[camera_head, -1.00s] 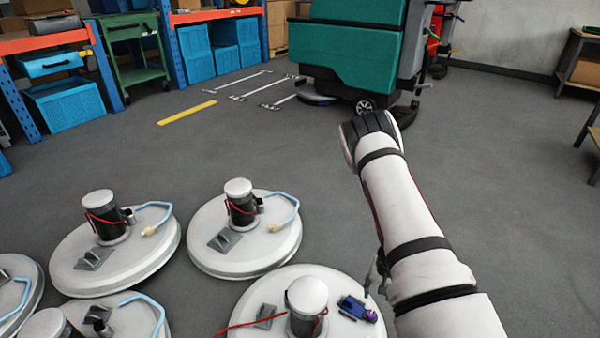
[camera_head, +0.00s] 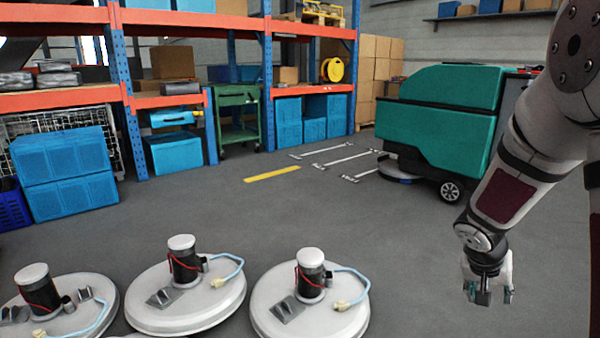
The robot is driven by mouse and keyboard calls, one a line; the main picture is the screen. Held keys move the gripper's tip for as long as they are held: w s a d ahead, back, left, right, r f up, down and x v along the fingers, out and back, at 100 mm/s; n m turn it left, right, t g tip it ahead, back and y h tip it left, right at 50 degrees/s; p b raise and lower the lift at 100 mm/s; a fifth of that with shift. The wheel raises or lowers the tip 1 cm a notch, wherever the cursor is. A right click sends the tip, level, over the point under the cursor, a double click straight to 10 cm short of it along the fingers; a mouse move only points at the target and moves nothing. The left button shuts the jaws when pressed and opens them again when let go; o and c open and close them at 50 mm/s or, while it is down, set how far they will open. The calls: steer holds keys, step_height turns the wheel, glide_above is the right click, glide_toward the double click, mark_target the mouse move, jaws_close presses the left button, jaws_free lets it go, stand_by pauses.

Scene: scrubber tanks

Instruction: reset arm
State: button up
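My arm comes in from the upper right of the head view and bends down. My gripper (camera_head: 490,296) hangs at its end, pointing down over bare grey floor, right of the round white tank lids. Its two fingers look apart with a gap between them, and I see nothing held. The nearest lid (camera_head: 262,308) stands to its left, apart from it, with a black motor, a red wire and a pale blue hose on top.
More white lids (camera_head: 140,312) stand on the floor at lower left. A green scrubber machine (camera_head: 435,135) stands behind my arm. Shelving (camera_head: 200,18) with blue crates (camera_head: 65,165) lines the back left. A yellow floor strip (camera_head: 272,174) lies mid-floor. The floor between is clear.

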steer(key=s+a+r+n+g+y, duration=0.1)
steer(key=s+a+r, duration=0.7)
steer(key=s+r, duration=0.4)
steer(key=s+a+r+n+g+y, duration=0.1)
steer(key=s+a+n+y, duration=0.15)
steer(key=s+a, duration=0.65)
steer(key=s+a+r+n+g+y, duration=0.1)
steer(key=s+a+n+y, duration=0.3)
steer(key=s, duration=0.9)
step_height(320, 180, up, 40)
steer(key=t+h+p, duration=0.2)
steer(key=t+p, duration=0.2)
steer(key=p, duration=3.3)
steer(key=shift+a+m+p, duration=0.35)
steer(key=shift+a+p, duration=0.05)
steer(key=shift+f, duration=0.1)
